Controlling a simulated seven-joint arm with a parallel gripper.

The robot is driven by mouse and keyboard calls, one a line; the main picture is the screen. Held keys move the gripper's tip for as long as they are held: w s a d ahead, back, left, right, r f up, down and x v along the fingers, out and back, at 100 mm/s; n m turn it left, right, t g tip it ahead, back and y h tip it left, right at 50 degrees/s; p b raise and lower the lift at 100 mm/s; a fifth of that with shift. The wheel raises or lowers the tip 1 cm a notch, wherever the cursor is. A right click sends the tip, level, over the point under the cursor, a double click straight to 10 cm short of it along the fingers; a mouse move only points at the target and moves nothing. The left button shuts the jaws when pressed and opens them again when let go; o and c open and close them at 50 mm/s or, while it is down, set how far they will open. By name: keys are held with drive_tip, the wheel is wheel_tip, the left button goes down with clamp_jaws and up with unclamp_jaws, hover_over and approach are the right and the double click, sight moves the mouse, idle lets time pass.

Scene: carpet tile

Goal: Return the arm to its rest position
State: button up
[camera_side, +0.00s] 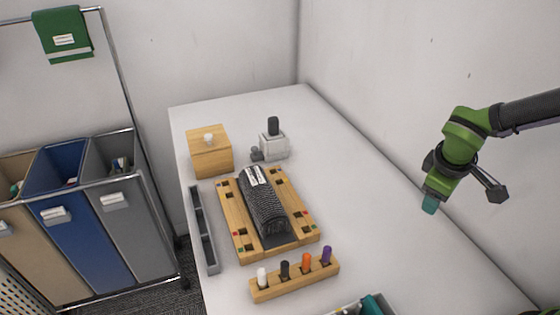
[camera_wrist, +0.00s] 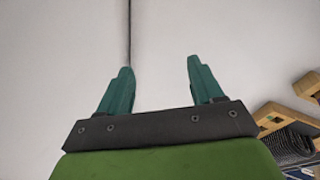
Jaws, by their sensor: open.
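My gripper (camera_side: 429,205) is at the end of my green arm, raised at the right side of the side view, above the white table and near the right wall. In the wrist view its two teal fingers (camera_wrist: 157,85) stand apart with nothing between them. The wooden board (camera_side: 232,221) with a dark grey carpet piece (camera_side: 262,205) lies on the table, well to the left of my gripper. Part of this board shows at the right edge of the wrist view (camera_wrist: 268,108).
A wooden box (camera_side: 211,158), a white holder (camera_side: 275,148) and a grey tray (camera_side: 203,230) surround the board. A wooden rack (camera_side: 295,284) holds several coloured pegs. Bins (camera_side: 75,225) stand left of the table. The table's right part (camera_side: 400,265) is mostly clear.

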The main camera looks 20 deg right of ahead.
drive_tip(key=s+a+r+m+t+y, duration=0.1)
drive_tip(key=s+r+m+t+y, duration=0.4)
drive_tip(key=s+r+m, duration=0.3)
wheel_tip(320, 180, up, 5)
drive_tip(key=shift+s+a+f+y, duration=0.15)
drive_tip(key=shift+s+y, duration=0.15)
drive_tip(key=shift+s, duration=0.15)
